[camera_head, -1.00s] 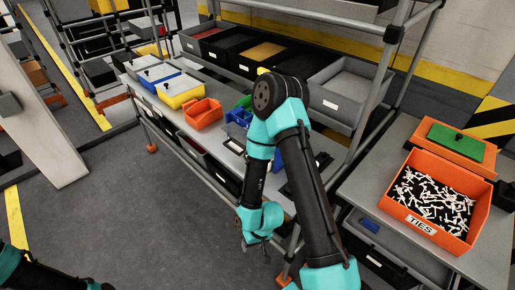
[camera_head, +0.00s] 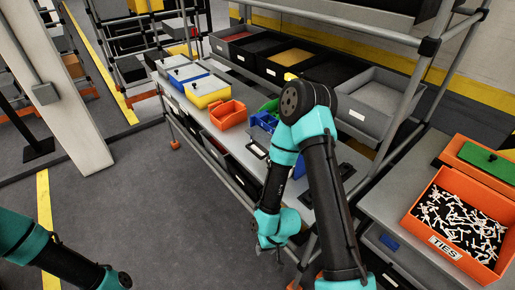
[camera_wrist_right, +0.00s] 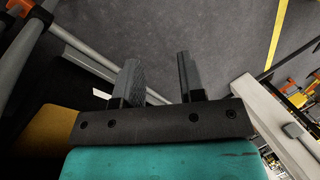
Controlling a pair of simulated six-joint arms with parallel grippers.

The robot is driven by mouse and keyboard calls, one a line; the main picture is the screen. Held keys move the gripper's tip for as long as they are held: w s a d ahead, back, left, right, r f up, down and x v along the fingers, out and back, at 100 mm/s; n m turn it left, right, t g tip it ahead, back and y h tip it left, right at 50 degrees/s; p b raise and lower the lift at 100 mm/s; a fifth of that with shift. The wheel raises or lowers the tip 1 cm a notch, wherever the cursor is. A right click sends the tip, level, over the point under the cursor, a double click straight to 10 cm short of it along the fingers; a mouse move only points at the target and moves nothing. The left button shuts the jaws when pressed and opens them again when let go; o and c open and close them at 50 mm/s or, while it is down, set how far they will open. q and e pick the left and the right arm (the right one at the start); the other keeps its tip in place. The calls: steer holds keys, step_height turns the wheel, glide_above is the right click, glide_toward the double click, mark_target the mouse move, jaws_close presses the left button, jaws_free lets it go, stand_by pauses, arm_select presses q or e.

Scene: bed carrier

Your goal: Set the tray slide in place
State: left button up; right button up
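I cannot single out the tray slide for certain in either view. A small dark flat piece with a pale centre (camera_head: 257,149) lies on the grey shelf (camera_head: 236,142), near the orange bin. My right gripper (camera_head: 271,252) hangs low in front of the rack, pointing down.
The shelf carries an orange bin (camera_head: 228,114), a yellow box (camera_head: 209,93) and blue bins (camera_head: 265,121). A large orange TIES bin (camera_head: 458,226) stands on the right-hand table (camera_head: 388,200). Rack posts stand close to my right arm. Floor at left is open.

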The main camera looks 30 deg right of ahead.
steer(key=w+r+m+t+h, duration=0.35)
steer(key=w+m+t, duration=0.3)
steer(key=w, duration=0.85)
steer(key=m+g+h, duration=0.4)
steer(key=m+h, duration=1.2)
steer(key=m, duration=0.9)
glide_toward(254, 152)
steer(key=v, duration=0.7)
steer(key=shift+w+r+y, duration=0.1)
steer(key=shift+r+y, duration=0.05)
steer(key=shift+y, duration=0.1)
steer(key=x, duration=1.7)
steer(key=shift+d, duration=0.25)
steer(key=shift+c, duration=0.4)
